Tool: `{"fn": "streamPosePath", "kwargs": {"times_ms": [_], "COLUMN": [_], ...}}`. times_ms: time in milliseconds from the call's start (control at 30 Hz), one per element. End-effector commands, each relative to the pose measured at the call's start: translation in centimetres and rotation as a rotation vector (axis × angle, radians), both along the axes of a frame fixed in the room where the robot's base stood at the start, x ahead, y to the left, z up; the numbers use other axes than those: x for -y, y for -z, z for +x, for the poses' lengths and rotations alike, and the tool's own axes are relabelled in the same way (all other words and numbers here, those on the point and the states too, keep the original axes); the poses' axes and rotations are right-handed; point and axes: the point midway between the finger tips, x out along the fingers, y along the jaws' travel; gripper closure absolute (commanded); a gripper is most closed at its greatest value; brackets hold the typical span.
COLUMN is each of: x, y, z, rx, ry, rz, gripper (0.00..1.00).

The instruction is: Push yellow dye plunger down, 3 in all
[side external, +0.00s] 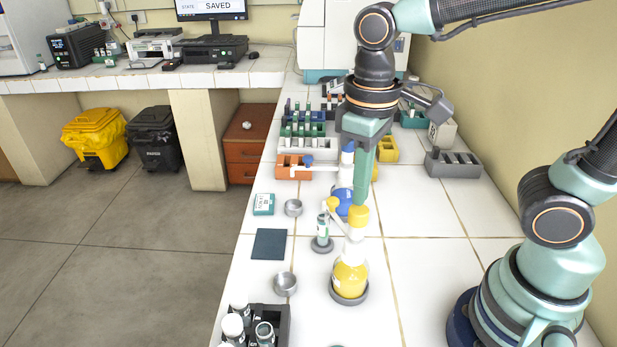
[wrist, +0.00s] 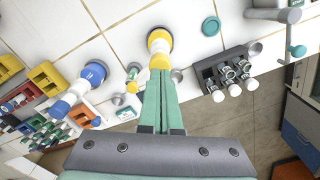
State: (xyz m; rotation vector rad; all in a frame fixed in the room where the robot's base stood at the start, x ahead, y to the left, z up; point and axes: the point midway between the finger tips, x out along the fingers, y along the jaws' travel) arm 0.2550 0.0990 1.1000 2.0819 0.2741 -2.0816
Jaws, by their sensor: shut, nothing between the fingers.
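The yellow dye bottle (side external: 350,278) stands upright in a grey round base on the white tiled bench. Its pump has a white neck and a yellow plunger head (side external: 358,216), with a spout reaching left. A vial (side external: 323,228) stands upright in a grey holder near the spout. My gripper (side external: 359,201) points down, shut and empty, its tips at the top of the plunger head; I cannot tell whether they touch. In the wrist view the shut fingers (wrist: 161,75) reach the yellow head (wrist: 159,60), which hides part of the bottle.
A blue-topped dispenser (side external: 345,199) stands just behind. A dark rack of vials (side external: 284,318) is at the front left. Small metal cups (side external: 285,283), a dark mat (side external: 269,244) and coloured racks (side external: 294,167) lie around. The bench right of the bottle is clear.

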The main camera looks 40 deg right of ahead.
Motion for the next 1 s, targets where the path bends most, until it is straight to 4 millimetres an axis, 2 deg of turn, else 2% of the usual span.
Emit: {"fn": "streamPosePath", "kwargs": {"times_ms": [1000], "x": [0.0], "y": [3.2], "z": [0.0], "rx": [-0.001], "ry": [0.000], "rz": [0.000], "gripper": [1.00]}}
